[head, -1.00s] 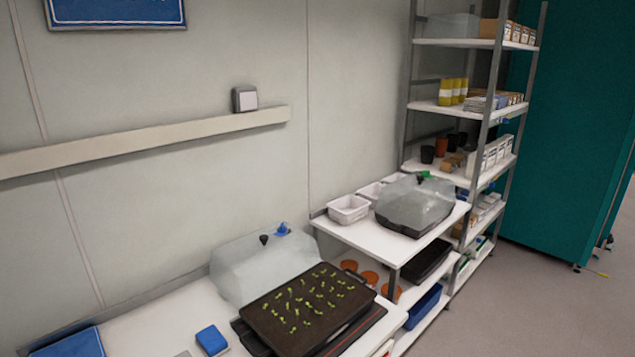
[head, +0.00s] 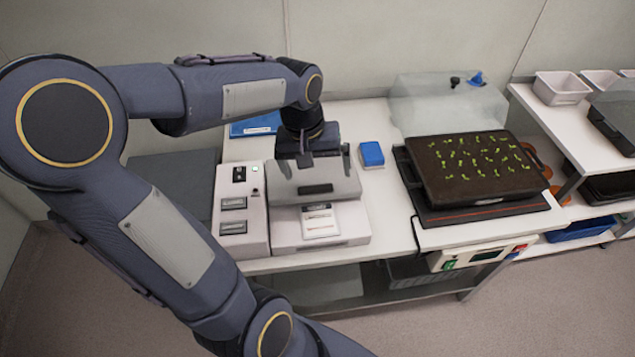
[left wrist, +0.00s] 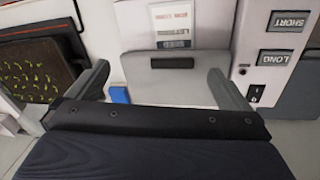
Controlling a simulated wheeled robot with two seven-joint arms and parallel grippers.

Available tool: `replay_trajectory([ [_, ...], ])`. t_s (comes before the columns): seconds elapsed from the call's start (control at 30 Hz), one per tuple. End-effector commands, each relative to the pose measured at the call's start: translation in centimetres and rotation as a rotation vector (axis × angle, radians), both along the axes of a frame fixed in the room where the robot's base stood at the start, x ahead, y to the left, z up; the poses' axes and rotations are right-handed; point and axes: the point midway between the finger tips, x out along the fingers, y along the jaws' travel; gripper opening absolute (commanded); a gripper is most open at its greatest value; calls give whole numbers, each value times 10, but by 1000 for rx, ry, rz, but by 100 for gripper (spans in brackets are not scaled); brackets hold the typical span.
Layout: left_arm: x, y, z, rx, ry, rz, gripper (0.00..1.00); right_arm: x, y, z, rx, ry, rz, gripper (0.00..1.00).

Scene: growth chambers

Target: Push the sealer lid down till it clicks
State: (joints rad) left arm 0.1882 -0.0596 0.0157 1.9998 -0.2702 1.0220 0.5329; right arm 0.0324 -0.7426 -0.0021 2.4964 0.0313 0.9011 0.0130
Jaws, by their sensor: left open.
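The sealer (head: 348,228) is a white bench machine on the white table. Its grey lid (head: 345,186) has a dark handle strip (head: 317,188) at the front; the strip also shows in the left wrist view (left wrist: 172,63). The lid looks raised at the front, but I cannot tell by how much. A labelled white packet (head: 320,221) lies on the sealer's front. My left gripper (head: 305,160) is over the back of the lid, partly hidden by its wrist. In the left wrist view its fingers (left wrist: 160,85) are wide apart with nothing between them. My right gripper is not in view.
A control unit (head: 239,215) with labelled plates adjoins the sealer's left side. A blue box (head: 371,154) lies to its right. A seedling tray (head: 480,165) and a clear dome (head: 445,105) stand further right. A blue folder (head: 255,125) lies behind.

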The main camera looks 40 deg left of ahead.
Motion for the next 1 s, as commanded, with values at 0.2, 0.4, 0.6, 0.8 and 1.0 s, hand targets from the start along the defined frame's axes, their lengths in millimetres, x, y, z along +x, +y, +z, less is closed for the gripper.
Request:
replay_trajectory([
  [0.2,43,35,-44,59,135,156,100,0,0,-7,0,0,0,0],
  [0.4,50,42,-60,74,160,192,100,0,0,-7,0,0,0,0],
  [0.6,50,41,-91,72,162,189,100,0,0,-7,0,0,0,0],
  [0.8,50,41,-119,71,159,190,100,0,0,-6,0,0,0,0],
  [1.0,50,41,-130,72,157,189,100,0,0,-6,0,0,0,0],
])
